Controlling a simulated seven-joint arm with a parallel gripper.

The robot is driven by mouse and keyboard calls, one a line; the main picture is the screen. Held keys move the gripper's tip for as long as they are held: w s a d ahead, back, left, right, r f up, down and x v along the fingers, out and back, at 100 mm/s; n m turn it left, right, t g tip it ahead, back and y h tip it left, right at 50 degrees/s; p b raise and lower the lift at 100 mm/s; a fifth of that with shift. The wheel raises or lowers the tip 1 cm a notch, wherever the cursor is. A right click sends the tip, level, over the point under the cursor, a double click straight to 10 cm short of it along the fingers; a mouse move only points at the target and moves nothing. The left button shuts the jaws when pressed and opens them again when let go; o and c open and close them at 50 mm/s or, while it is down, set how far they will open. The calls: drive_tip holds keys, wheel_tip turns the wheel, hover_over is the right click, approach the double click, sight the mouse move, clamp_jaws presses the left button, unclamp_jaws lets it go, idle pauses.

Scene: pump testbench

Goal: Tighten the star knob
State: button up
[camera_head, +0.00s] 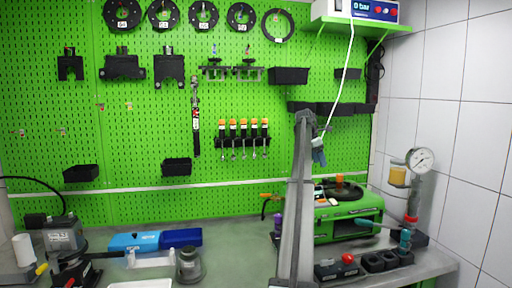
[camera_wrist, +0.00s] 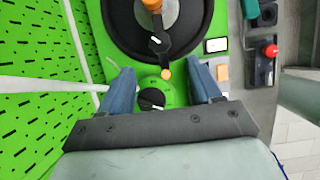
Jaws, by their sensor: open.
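The green pump testbench (camera_head: 350,222) stands at the right end of the bench, with a black round plate (camera_head: 343,190) and an orange upright part (camera_head: 339,180) on top. In the wrist view, a black knob (camera_wrist: 151,100) with a white mark sits on the green top, between my fingers in the picture. A second black knob or lever (camera_wrist: 158,42) with an orange tip lies over the black ring (camera_wrist: 203,30). I cannot tell which is the star knob. My gripper (camera_wrist: 160,72) has two blue fingers spread apart with nothing between them touching. In the head view my gripper (camera_head: 319,153) hangs above the testbench.
A pressure gauge (camera_head: 421,160) stands at the right by the tiled wall. A red button (camera_head: 348,258) and black holders (camera_head: 383,261) are in front of the testbench. A blue case (camera_head: 135,242) lies left on the bench. Tools hang on the green pegboard (camera_head: 150,120).

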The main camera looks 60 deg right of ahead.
drive_tip(key=w+a+r+n+t, duration=0.2)
drive_tip(key=w+a+r+t, duration=0.1)
drive_tip(key=w+a, duration=0.6)
drive_tip(key=w+a+r+n+t, duration=0.2)
drive_tip(key=w+a+r+t, duration=0.1)
drive_tip(key=w+a, duration=0.6)
drive_tip(key=shift+w+a+r+y, duration=0.35)
drive_tip(key=shift+w+r, duration=0.2)
drive_tip(key=shift+w, duration=1.15)
